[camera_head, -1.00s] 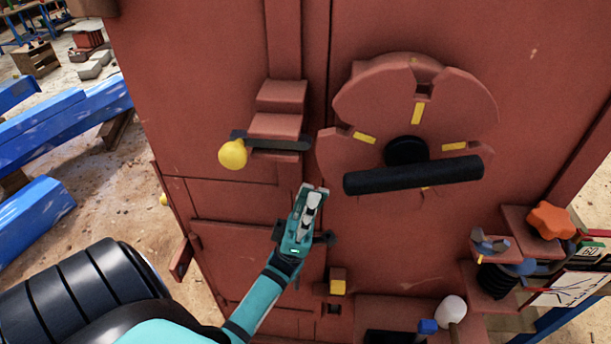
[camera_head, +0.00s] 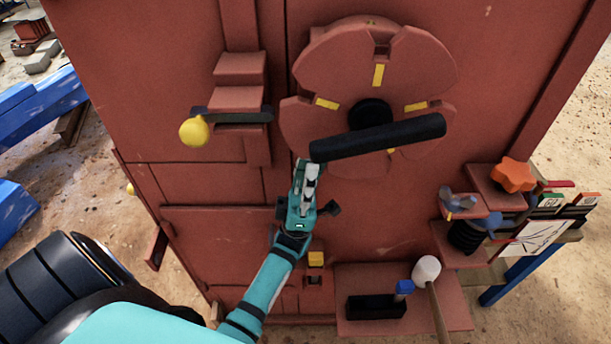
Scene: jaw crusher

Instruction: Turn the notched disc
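The notched disc (camera_head: 330,62) is red, with notches around its rim and yellow marks, on the front of the red crusher. A black hub (camera_head: 370,114) is at its middle. A thick black bar (camera_head: 380,137) crosses in front of its lower part, tilted up to the right. My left gripper (camera_head: 308,167) is teal with grey fingers and points up, just below the bar's left end. Its fingers look close together, but their opening is unclear from this angle, as is any contact with the bar. My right gripper is not in view.
A dark lever with a yellow knob (camera_head: 194,132) sits left of the disc by red blocks (camera_head: 240,68). At lower right are an orange star knob (camera_head: 513,175), a black coil-like part (camera_head: 466,236) and a white-headed mallet (camera_head: 426,270) on a red ledge. A yellow block (camera_head: 316,258) sits below the gripper.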

